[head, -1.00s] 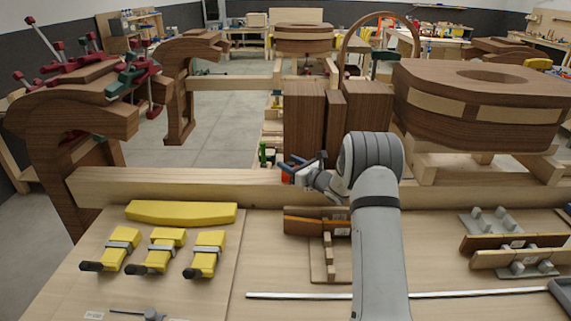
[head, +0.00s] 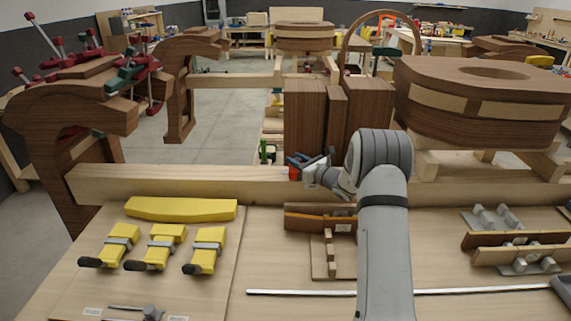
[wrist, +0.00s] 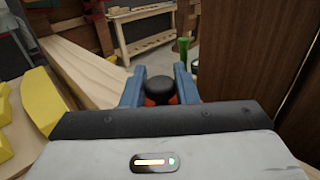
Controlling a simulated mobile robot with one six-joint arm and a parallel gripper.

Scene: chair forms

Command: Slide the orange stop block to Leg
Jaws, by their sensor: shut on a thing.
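The orange stop block (head: 293,173) sits on the long pale wooden rail (head: 180,184) and is largely hidden by my gripper. In the wrist view a round black knob (wrist: 160,88) stands between the two blue fingers, with a little of the orange block (wrist: 150,102) showing below it. My gripper (head: 304,160) is shut on the stop block at the rail, in front of the dark wooden uprights. I cannot make out any label reading Leg.
Dark upright boards (head: 305,112) stand close behind my gripper. A curved dark wooden piece (head: 75,115) stands at the rail's left end, and a thick chair seat (head: 480,105) is at the right. Yellow clamps (head: 160,248) lie on the front board. The rail's left stretch is clear.

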